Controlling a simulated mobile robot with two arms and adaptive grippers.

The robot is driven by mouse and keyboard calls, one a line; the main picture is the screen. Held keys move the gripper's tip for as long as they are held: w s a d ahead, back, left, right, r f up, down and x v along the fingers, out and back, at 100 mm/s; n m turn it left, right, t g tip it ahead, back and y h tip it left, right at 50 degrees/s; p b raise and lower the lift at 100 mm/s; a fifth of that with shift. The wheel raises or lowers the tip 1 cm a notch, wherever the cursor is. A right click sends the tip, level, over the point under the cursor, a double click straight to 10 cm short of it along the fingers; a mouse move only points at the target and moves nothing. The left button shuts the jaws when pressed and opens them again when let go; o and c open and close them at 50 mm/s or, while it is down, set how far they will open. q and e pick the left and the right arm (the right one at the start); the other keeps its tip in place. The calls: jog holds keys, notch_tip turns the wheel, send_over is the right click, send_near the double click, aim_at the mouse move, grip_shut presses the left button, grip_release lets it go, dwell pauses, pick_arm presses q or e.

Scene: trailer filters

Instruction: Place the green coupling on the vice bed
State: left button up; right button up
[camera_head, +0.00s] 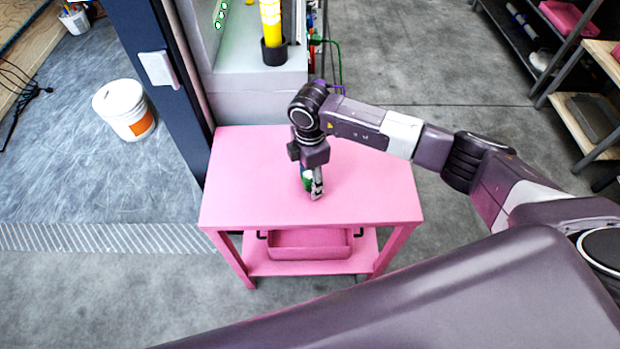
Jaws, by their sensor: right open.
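The green coupling (307,181) is a small green piece at the middle of the pink table (245,185). My right gripper (315,190) points down over the tabletop, right at the coupling, and partly hides it. The jaws are open, with one finger showing in front and to the right of the coupling. I cannot tell whether the fingers touch it. I cannot make out the vice bed in this view. My left gripper is not in view.
A pink tray (310,252) sits on the table's lower shelf. A grey machine (255,85) with a yellow cylinder (271,22) stands behind the table. A white bucket (124,109) is on the floor at left. Shelves (590,105) stand at right. Grey floor between is clear.

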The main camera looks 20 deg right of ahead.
jog(key=c, duration=1.3)
jog(key=shift+r, duration=0.1)
jog(key=shift+c, duration=0.2)
